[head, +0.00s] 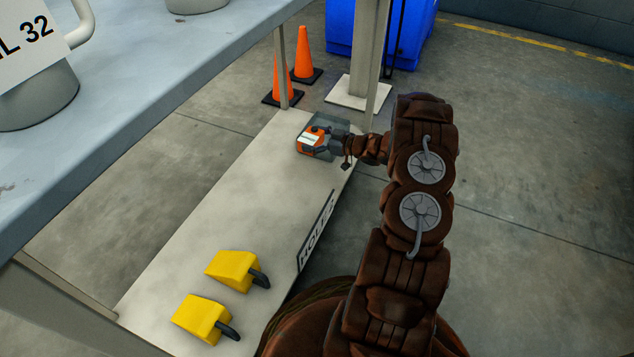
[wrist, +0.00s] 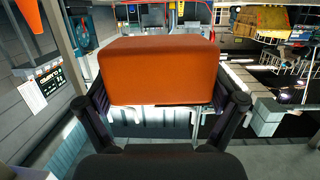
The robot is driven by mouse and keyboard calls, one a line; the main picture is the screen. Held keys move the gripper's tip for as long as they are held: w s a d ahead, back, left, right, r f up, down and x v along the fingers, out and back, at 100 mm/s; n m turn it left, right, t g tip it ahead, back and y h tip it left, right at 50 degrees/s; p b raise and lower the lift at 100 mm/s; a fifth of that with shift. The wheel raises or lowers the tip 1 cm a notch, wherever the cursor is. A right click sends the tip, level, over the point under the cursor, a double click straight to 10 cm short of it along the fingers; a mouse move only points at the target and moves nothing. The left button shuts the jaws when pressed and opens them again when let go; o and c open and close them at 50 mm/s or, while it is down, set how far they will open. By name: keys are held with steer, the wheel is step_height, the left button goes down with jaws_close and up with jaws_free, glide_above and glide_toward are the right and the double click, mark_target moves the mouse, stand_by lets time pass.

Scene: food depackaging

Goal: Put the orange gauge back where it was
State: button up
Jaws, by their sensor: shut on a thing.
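The orange gauge (head: 314,138) is at the far end of the lower shelf board (head: 215,205) in the head view, with a pale face on top. My gripper (head: 332,146) reaches it from the right and is shut on it. In the wrist view the gauge (wrist: 158,70) fills the middle as a plain orange block between the two fingers of my gripper (wrist: 163,110). I cannot tell whether the gauge touches the board or hangs just above it. Part of it is hidden by the fingers.
Two yellow wedge-shaped things with dark handles (head: 232,269) (head: 201,317) lie at the near end of the board, by a "HOLD" sign (head: 317,232). A grey upper shelf (head: 150,75) overhangs the left. Posts, orange cones (head: 305,58) and a blue bin (head: 400,35) stand beyond.

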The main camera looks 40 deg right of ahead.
steer(key=y, duration=0.1)
glide_above(319, 180)
step_height(319, 180, down, 6)
steer(key=r, duration=0.1)
steer(key=shift+n, duration=0.3)
steer(key=shift+f+b, duration=2.45)
steer(key=shift+f, duration=2.6)
steer(key=shift+s+f, duration=0.1)
steer(key=shift+f, duration=0.05)
steer(key=o, duration=1.2)
